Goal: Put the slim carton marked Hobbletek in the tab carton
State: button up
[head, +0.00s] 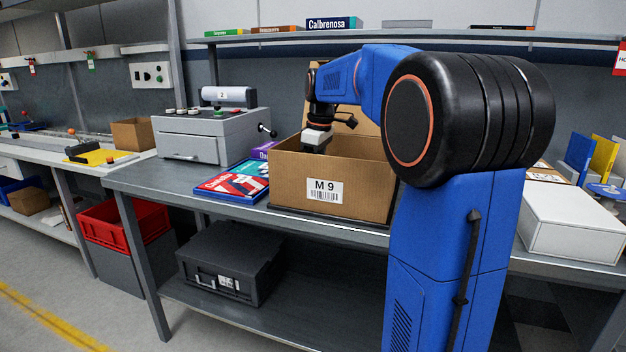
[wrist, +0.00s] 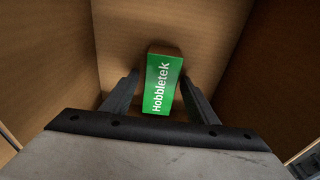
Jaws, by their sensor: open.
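The slim green carton marked Hobbletek (wrist: 161,85) shows in the wrist view inside the cardboard tab carton (wrist: 60,45), past my fingertips. My gripper (wrist: 160,88) is open, with one finger on each side of the slim carton. I cannot tell whether the slim carton rests on the tab carton's floor. In the head view the tab carton labelled M 9 (head: 285,180) stands on the bench, and my gripper (head: 315,148) reaches down into it. The slim carton is hidden there by the tab carton's front wall.
A grey machine (head: 205,137) and flat colourful boxes (head: 232,181) stand left of the tab carton on the bench (head: 150,180). A white box (head: 575,220) lies to the right. A shelf (head: 420,37) with several slim boxes runs above the bench.

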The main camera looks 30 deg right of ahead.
notch_tip(320, 180, up, 12)
jog(key=s, duration=0.1)
jog(key=shift+d, duration=0.45)
jog(key=shift+s, duration=0.1)
